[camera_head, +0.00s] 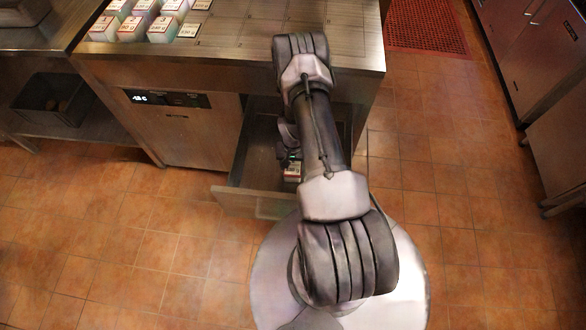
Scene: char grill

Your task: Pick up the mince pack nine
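A small white pack with a red label (292,172) lies in the open drawer (262,160) under the counter. The number on its label is too small to read. My gripper (291,161) is down in the drawer, right at this pack, and my own arm covers most of it. Its fingers cannot be made out, so I cannot tell whether they touch the pack. Several similar packs with white and red labels (162,28) stand in rows on the counter at the upper left. I cannot tell which of them carries a nine.
The steel counter (240,48) has marked squares, bare toward the right. A red mat (425,28) lies at the back right. Steel cabinets (535,50) line the right. The tiled floor between is clear.

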